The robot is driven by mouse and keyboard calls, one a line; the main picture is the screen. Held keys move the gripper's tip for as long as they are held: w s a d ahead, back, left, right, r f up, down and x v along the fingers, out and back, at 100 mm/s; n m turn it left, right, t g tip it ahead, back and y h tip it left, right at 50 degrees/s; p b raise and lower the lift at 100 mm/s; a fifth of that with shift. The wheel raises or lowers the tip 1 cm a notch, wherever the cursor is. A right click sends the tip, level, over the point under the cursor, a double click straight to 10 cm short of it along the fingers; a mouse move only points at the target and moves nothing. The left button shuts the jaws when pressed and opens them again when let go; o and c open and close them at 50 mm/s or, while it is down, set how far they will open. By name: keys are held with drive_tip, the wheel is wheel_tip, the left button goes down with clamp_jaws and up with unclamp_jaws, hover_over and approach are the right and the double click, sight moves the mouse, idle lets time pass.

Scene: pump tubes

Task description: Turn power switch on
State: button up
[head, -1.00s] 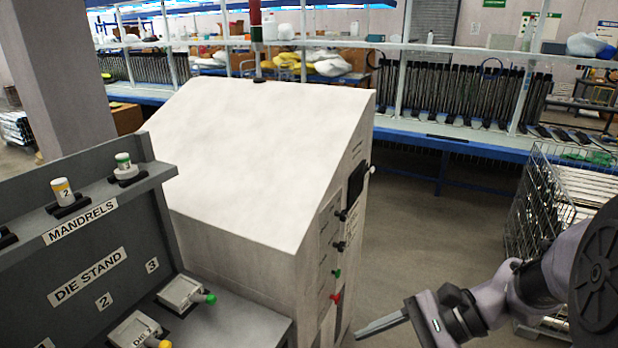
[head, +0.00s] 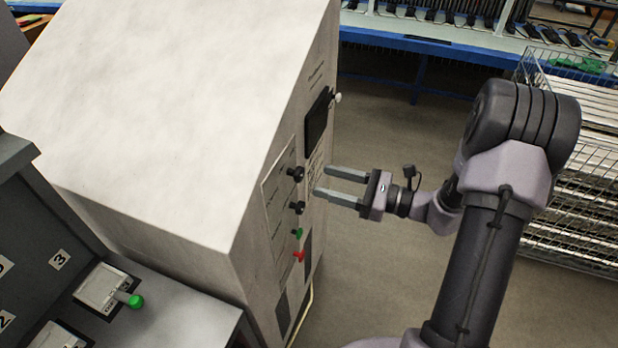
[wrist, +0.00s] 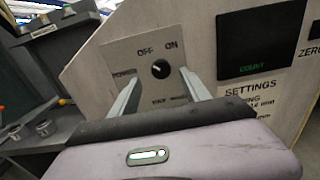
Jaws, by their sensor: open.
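The power switch is a round dark knob (wrist: 160,68) on a grey panel with OFF and ON printed above it and POWER at its left. In the head view, the upper black knob (head: 296,174) on the machine's side looks to be this switch. My gripper (head: 323,181) is open and empty, pointing at the machine's side just right of the knobs. In the wrist view, my gripper's fingertips (wrist: 159,76) appear on either side of the knob, with a gap to the panel in the head view. The knob's setting is too small to read.
A dark COUNT display (wrist: 262,40) is right of the power panel. Below the upper knob are another black knob (head: 297,207), a green button (head: 298,232) and a red one (head: 299,256). A grey die stand (head: 150,315) is left; a wire cage (head: 580,170) stands right.

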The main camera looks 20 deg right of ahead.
sight(302, 174)
drive_tip(key=x, duration=0.5)
drive_tip(key=shift+w+a+b, duration=0.15)
drive_tip(key=shift+w+b, duration=0.05)
drive_tip(key=shift+b, duration=0.1)
clamp_jaws()
